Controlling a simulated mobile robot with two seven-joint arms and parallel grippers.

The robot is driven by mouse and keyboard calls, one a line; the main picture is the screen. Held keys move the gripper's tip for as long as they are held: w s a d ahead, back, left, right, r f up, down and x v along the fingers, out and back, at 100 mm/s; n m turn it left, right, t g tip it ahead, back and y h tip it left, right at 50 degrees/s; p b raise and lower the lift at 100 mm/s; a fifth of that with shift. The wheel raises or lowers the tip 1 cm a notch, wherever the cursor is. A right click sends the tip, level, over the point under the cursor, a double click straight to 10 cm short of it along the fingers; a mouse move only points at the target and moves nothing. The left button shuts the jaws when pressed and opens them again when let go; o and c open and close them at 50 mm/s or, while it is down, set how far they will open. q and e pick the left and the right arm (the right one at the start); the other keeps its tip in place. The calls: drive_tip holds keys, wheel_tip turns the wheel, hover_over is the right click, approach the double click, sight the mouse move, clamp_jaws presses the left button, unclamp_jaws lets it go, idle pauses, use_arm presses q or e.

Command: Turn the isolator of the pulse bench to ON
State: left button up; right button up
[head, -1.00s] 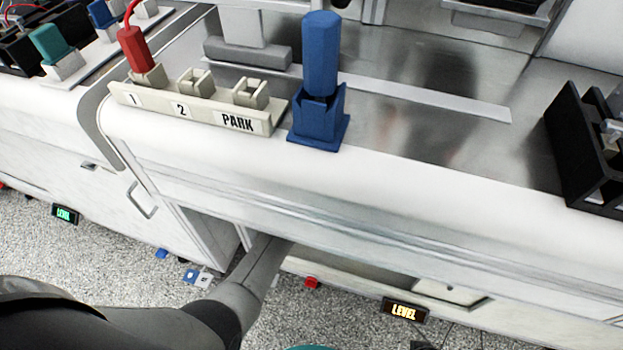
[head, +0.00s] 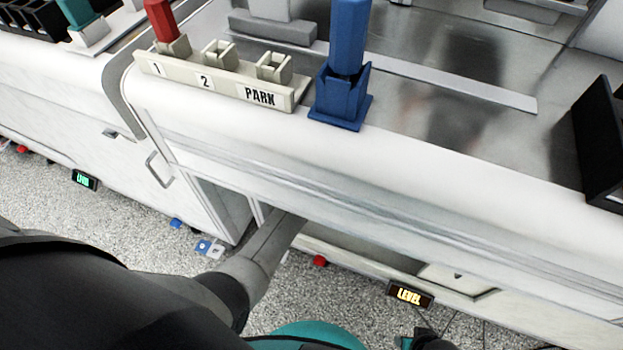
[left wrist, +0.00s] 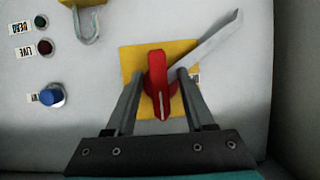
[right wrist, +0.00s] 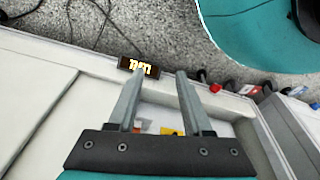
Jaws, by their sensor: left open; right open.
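The isolator shows in the left wrist view as a red handle (left wrist: 157,75) on a yellow plate (left wrist: 130,62). The handle points roughly up and down in that picture. My left gripper (left wrist: 159,73) is open, with one finger on each side of the handle; I cannot tell whether either touches it. A small label beside the plate is mostly hidden by the right-hand finger. In the head view my left arm reaches under the bench front, and its gripper is hidden. My right gripper (right wrist: 160,75) is open and empty in the right wrist view.
A pale bar (left wrist: 215,40) slants off the plate's upper right. A blue button (left wrist: 52,95) and small lamps sit at left. On the bench top are a socket strip marked PARK (head: 225,78), a red plug (head: 161,18) and a blue plug in its holder (head: 342,95).

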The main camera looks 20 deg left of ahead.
use_arm(q)
drive_tip(key=p+v, duration=0.7)
drive_tip(key=v, duration=0.7)
drive_tip(key=shift+s+r, duration=0.2)
drive_tip(key=shift+s, duration=0.05)
use_arm(e)
drive_tip(key=s+d+f, duration=0.3)
drive_tip(key=s+d, duration=0.2)
drive_tip(key=s, duration=0.5)
drive_tip(key=shift+s+d+f, duration=0.15)
drive_tip(key=shift+s+f, duration=0.1)
drive_tip(key=shift+s, duration=0.1)
use_arm(q)
drive_tip(key=s+a+f+m+g, duration=0.1)
drive_tip(key=s+f+g, duration=0.4)
drive_tip(key=s+f, duration=0.75)
drive_tip(key=s+a+f+g, duration=0.3)
drive_tip(key=s+f, duration=0.1)
drive_tip(key=s, duration=0.4)
drive_tip(key=s+a+f+g, duration=0.3)
drive_tip(key=s+f, duration=0.2)
drive_tip(key=s, duration=0.3)
drive_tip(key=shift+s+a+f+m+g+y, duration=0.2)
drive_tip(key=shift+s+f+m+g+y, duration=0.1)
drive_tip(key=shift+s+m+y, duration=0.1)
drive_tip(key=shift+d, duration=0.1)
use_arm(e)
drive_tip(key=shift+s, duration=0.1)
